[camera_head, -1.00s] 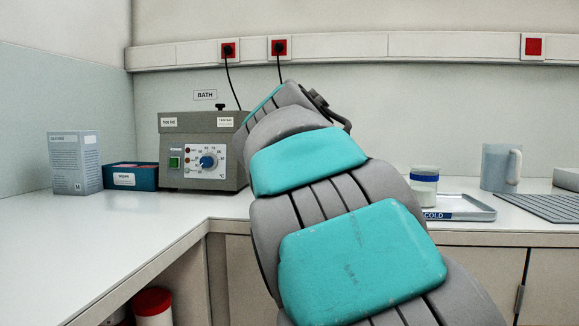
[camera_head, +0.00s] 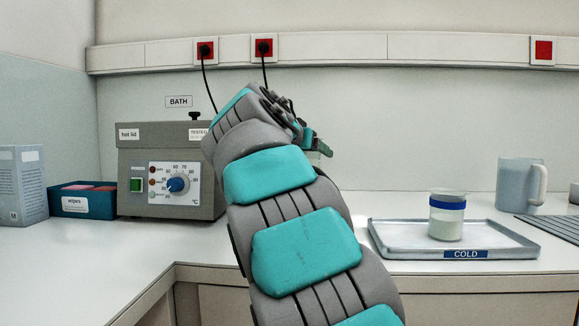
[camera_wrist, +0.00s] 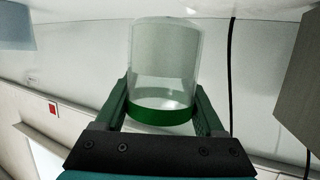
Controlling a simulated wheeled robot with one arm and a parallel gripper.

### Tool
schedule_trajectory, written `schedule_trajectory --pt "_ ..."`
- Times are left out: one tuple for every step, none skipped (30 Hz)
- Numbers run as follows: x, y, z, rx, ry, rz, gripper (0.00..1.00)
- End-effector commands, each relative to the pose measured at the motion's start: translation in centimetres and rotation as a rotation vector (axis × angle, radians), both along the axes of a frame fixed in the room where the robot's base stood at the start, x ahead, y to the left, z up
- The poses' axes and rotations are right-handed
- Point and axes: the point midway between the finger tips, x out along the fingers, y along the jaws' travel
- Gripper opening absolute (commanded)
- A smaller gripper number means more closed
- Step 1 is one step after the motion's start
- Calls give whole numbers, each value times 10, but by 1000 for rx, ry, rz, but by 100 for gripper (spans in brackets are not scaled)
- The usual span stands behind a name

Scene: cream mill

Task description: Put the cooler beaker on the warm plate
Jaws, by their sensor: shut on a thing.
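My gripper (camera_wrist: 163,108) is shut on a clear glass beaker with a green band (camera_wrist: 160,60), which sits between its two green fingers in the wrist view. The beaker holds pale contents. In the head view my gripper (camera_head: 316,143) is mostly hidden behind my arm, above the counter and right of the bath. A second beaker, with a blue band (camera_head: 446,205), stands upright on the metal tray labelled COLD (camera_head: 395,241). No plate marked warm shows in either view.
The grey bath (camera_head: 135,165) with a dial stands at the back left, beside a blue wipes box (camera_head: 84,207) and a carton (camera_head: 22,190). A pale jug (camera_head: 515,185) and a ribbed grey mat (camera_head: 553,228) are at the right. The left counter front is clear.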

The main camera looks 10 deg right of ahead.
Motion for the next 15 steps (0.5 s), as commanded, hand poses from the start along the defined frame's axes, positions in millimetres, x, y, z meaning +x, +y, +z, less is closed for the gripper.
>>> schedule_trajectory --pt "9 4 -1 0 1 2 8" --pt "12 6 -1 0 1 1 8" --pt "17 8 -1 1 2 0 8" --pt "20 10 -2 1 3 0 8" --pt "24 12 -3 1 3 0 8" --pt "29 15 -3 2 2 1 8" --pt "33 17 -3 1 3 1 8" --pt "36 18 -3 1 2 1 8" --pt "40 20 -3 0 1 1 8" --pt "44 22 -3 0 1 2 8" --pt "47 24 -4 1 0 3 8" --pt "52 26 -5 2 1 3 8" --pt "55 28 -6 2 1 3 8" --pt "57 29 -5 1 3 1 8" --pt "60 30 -5 1 2 0 8"
